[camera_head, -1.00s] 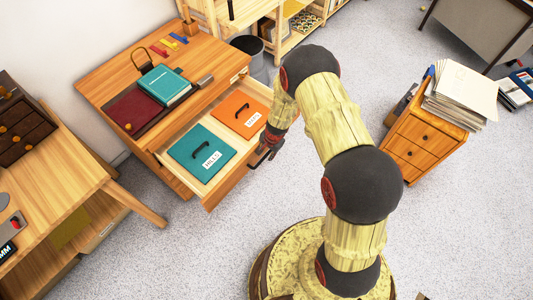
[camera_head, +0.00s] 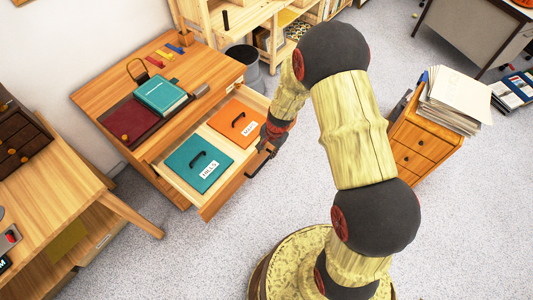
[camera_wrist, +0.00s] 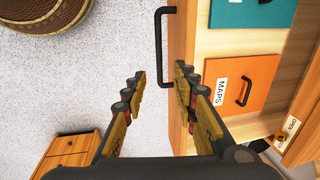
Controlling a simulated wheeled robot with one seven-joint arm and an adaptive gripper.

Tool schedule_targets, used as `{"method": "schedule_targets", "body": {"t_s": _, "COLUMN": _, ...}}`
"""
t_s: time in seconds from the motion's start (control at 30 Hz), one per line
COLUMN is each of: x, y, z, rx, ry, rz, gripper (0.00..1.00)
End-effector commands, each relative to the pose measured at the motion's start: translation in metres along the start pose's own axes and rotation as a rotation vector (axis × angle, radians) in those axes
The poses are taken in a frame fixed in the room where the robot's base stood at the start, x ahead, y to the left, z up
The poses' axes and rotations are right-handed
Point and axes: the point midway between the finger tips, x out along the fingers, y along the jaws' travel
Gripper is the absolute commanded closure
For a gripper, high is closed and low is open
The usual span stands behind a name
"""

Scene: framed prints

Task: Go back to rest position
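My gripper (camera_wrist: 160,82) is open, with its two dark and yellow fingers apart and nothing between the tips. In the head view my gripper (camera_head: 268,148) is by the front of an open wooden drawer (camera_head: 216,203). The drawer's black bar handle (camera_wrist: 160,45) is just ahead of the fingertips in the wrist view; whether they touch it I cannot tell. A teal lid (camera_head: 184,172) and an orange lid (camera_head: 226,112) with black handles lie in the drawer. The orange lid is labelled MAPS in the wrist view (camera_wrist: 251,72).
The wooden desk (camera_head: 103,88) above the drawer holds a teal book (camera_head: 160,92) and a dark red folder (camera_head: 125,114). A small cabinet (camera_head: 426,142) with stacked papers stands at right. A second table (camera_head: 62,190) stands at left. The floor in front of the drawer is clear.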

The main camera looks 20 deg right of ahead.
Motion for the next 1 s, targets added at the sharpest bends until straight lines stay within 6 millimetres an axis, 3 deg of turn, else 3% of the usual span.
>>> {"method": "schedule_targets", "body": {"t_s": 0.6, "x": -0.001, "y": 0.001, "z": 0.001, "rx": -0.017, "ry": -0.003, "rz": 0.002, "gripper": 0.71}}
{"method": "schedule_targets", "body": {"t_s": 0.67, "x": -0.001, "y": 0.004, "z": 0.006, "rx": -0.051, "ry": -0.023, "rz": 0.013, "gripper": 0.71}}
{"method": "schedule_targets", "body": {"t_s": 0.8, "x": -0.001, "y": 0.032, "z": 0.034, "rx": -0.159, "ry": -0.108, "rz": 0.077, "gripper": 0.71}}
{"method": "schedule_targets", "body": {"t_s": 0.87, "x": -0.01, "y": 0.045, "z": 0.047, "rx": -0.222, "ry": -0.149, "rz": 0.105, "gripper": 0.71}}
{"method": "schedule_targets", "body": {"t_s": 1.0, "x": -0.059, "y": 0.057, "z": 0.066, "rx": -0.376, "ry": -0.198, "rz": 0.127, "gripper": 0.71}}
